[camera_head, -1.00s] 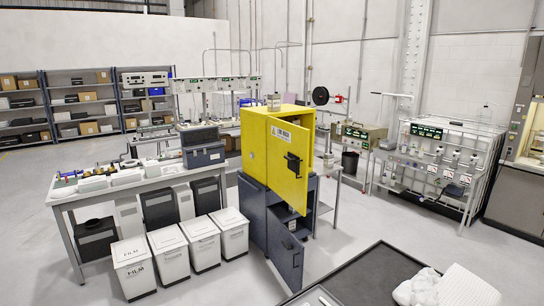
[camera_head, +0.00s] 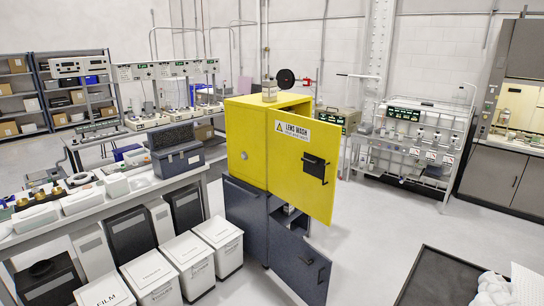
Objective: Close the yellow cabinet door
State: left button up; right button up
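The yellow cabinet (camera_head: 247,142) stands in the middle of the head view, on top of a dark blue-grey lower cabinet (camera_head: 244,209). Its yellow door (camera_head: 299,180) stands open, swung out toward me and to the right. The door has a white "LENS WASH" label with a warning triangle (camera_head: 293,130) and a black handle (camera_head: 315,167). The lower cabinet's dark door (camera_head: 299,259) is also open below it. Neither of my grippers is in view.
A dark-topped table (camera_head: 440,282) with a white object is at lower right. White bins (camera_head: 176,260) and a long bench (camera_head: 70,208) with equipment stand left of the cabinet. Clear floor (camera_head: 375,215) lies to the cabinet's right.

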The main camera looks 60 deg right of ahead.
aim_at(311, 189)
jog(key=i, duration=0.5)
jog(key=z, duration=2)
jog(key=i, duration=0.7)
jog(key=z, duration=0.3)
